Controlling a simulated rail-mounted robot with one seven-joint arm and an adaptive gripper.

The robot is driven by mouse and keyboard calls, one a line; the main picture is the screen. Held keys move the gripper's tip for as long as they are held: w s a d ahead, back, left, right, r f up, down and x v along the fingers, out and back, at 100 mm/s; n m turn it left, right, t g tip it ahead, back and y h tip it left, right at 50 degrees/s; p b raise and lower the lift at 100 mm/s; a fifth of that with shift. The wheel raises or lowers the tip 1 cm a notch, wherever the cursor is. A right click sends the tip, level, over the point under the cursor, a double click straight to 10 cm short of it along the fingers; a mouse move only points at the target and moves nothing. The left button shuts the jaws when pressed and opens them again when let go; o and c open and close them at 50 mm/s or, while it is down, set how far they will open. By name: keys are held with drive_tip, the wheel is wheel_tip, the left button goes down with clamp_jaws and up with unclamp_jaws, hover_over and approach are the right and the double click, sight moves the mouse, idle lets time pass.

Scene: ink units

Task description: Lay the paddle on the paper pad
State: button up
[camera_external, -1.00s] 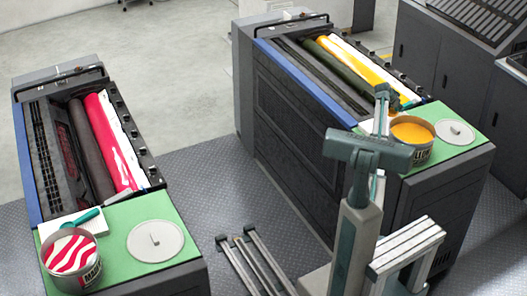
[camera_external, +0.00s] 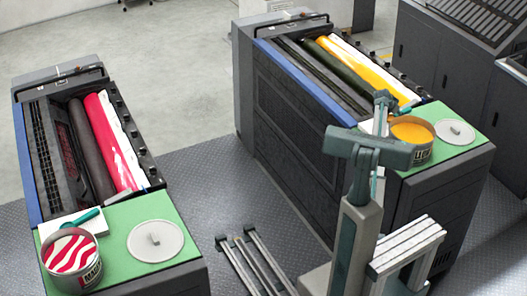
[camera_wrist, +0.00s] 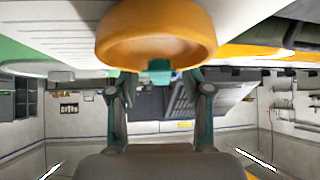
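On the right unit, a teal handle, apparently the paddle (camera_external: 408,105), shows just behind the open can of yellow ink (camera_external: 410,138). A small part of the white paper pad (camera_external: 367,127) shows left of the can, mostly hidden by my arm. My gripper (camera_external: 381,108) is low over the pad, left of the can. In the wrist view, my two fingers (camera_wrist: 160,84) stand apart at their bases. A small teal piece lies between their ends, below a large rounded orange form that I cannot identify surely. Whether the fingers grip the teal piece is unclear.
A grey lid (camera_external: 455,131) lies on the green top (camera_external: 440,152) right of the yellow can. Inked rollers (camera_external: 368,60) lie behind. The left unit has a red ink can (camera_external: 72,262), another teal-handled paddle (camera_external: 86,218) on a white pad, and a lid (camera_external: 156,240).

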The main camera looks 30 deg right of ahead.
drive_tip(key=shift+r, duration=0.1)
drive_tip(key=shift+r, duration=0.15)
drive_tip(key=shift+a+r, duration=0.2)
drive_tip(key=shift+a, duration=0.2)
drive_tip(key=b+v, duration=0.3)
drive_tip(key=v, duration=0.8)
drive_tip(key=shift+r, duration=0.15)
drive_tip(key=shift+d, duration=0.1)
